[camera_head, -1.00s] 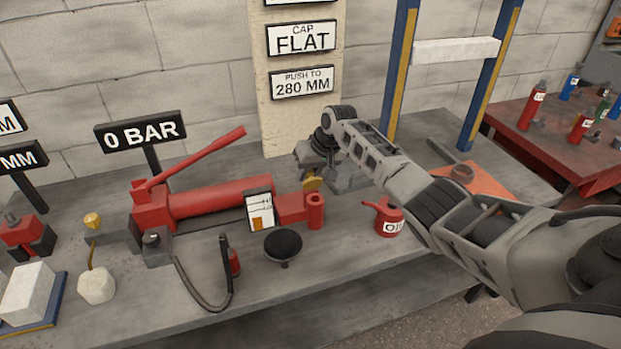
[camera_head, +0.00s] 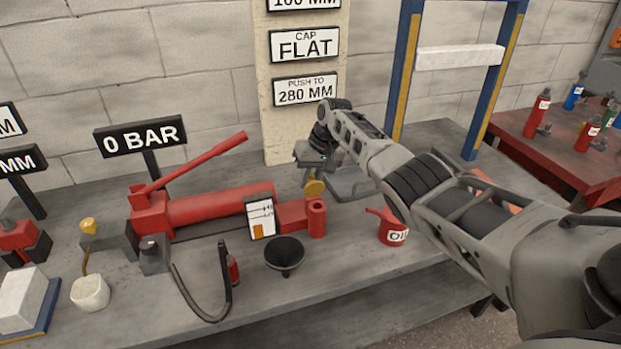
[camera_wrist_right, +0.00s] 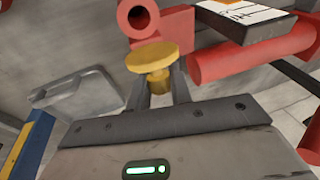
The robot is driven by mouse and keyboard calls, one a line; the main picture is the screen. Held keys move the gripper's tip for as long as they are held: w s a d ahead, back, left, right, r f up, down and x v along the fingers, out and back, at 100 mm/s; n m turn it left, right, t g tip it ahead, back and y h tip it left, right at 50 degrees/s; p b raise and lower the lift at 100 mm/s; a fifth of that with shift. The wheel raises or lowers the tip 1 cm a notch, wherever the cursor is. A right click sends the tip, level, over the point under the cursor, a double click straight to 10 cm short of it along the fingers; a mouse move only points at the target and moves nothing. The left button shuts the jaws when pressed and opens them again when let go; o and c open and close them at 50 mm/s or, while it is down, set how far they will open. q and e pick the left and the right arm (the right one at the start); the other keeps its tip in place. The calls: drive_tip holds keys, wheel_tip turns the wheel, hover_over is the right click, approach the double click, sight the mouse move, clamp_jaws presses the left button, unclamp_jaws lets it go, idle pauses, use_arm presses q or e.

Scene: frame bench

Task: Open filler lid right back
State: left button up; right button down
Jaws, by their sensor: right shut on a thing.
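My right gripper (camera_head: 314,168) reaches in from the right and points down behind the end of the red hydraulic cylinder (camera_head: 222,206). It is shut on a yellow round cap with a short stem (camera_head: 314,187). In the right wrist view the cap (camera_wrist_right: 162,57) shows as a flat disc, with its stem between my two dark fingers (camera_wrist_right: 162,92). The red ring-shaped cylinder end (camera_wrist_right: 139,16) is just beyond it. I cannot tell whether the cap touches anything below. Another yellow cap (camera_head: 89,225) sits at the left end of the pump. My left gripper is out of view.
A black funnel (camera_head: 285,254), a red oil can (camera_head: 392,229) and a white cup (camera_head: 90,292) stand on the grey bench (camera_head: 330,275). A blue and yellow frame (camera_head: 490,80) stands at the back right. A red table (camera_head: 545,165) with bottles is beyond.

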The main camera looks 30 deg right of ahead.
drive_tip(key=c, duration=1.3)
unclamp_jaws()
drive_tip(key=shift+f, duration=0.1)
drive_tip(key=shift+r, duration=0.2)
drive_tip(key=v, duration=1.5)
drive_tip(key=shift+r+p, duration=0.3)
drive_tip(key=shift+p, duration=0.1)
drive_tip(key=shift+s, duration=0.15)
